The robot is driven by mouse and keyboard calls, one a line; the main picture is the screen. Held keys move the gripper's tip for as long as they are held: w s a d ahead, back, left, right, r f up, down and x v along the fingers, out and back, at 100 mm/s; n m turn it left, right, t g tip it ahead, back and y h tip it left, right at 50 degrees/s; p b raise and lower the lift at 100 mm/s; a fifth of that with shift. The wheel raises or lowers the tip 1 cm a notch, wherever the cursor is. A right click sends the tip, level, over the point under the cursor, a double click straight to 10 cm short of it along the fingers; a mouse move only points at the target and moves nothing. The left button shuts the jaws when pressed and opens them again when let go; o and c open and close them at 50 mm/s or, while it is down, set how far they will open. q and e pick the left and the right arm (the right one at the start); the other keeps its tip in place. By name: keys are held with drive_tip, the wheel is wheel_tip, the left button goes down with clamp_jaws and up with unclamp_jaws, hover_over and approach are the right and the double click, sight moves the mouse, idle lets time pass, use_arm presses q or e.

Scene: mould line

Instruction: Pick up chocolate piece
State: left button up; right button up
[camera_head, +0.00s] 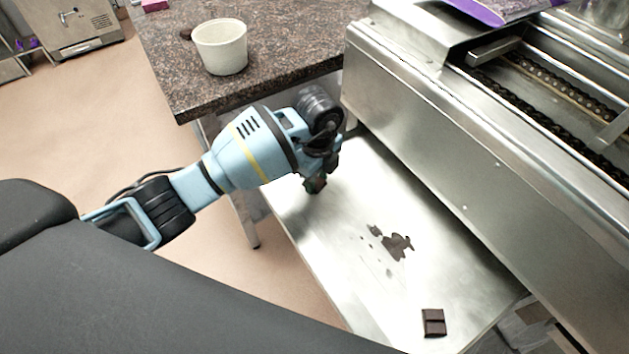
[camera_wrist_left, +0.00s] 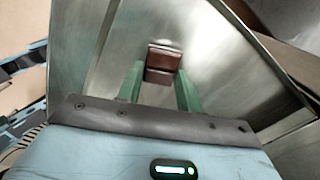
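A dark chocolate piece (camera_head: 433,322) with two segments lies on the steel surface (camera_head: 345,265), near its front end. My left gripper (camera_head: 315,186) is low over the far left part of that surface, well apart from this piece. In the left wrist view, its two green fingers (camera_wrist_left: 158,82) are spread. A brown two-segment chocolate piece (camera_wrist_left: 162,64) shows between and just beyond their tips, close to the right finger. I cannot tell whether it touches a finger or whether it is the same piece. My right gripper is not in view.
Melted chocolate smears (camera_head: 397,246) mark the middle of the steel surface. A steel machine (camera_head: 470,150) with chains walls it on the right. A granite counter (camera_head: 290,65) with a white tub (camera_head: 220,47) stands behind my left arm.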

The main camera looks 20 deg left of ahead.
sight(316, 184)
use_arm(q)
drive_tip(key=shift+c, duration=1.1)
drive_tip(key=shift+r, duration=0.2)
drive_tip(key=shift+r, duration=0.25)
drive_tip(key=r, duration=0.2)
drive_tip(key=shift+s+r, duration=0.25)
drive_tip(key=shift+r, duration=0.15)
drive_tip(key=s, duration=0.5)
drive_tip(key=s+d+r+p, duration=0.1)
drive_tip(key=s, duration=0.9)
drive_tip(key=shift+s+d+r, duration=0.15)
drive_tip(key=shift+s+d, duration=0.05)
drive_tip(key=shift+s, duration=0.05)
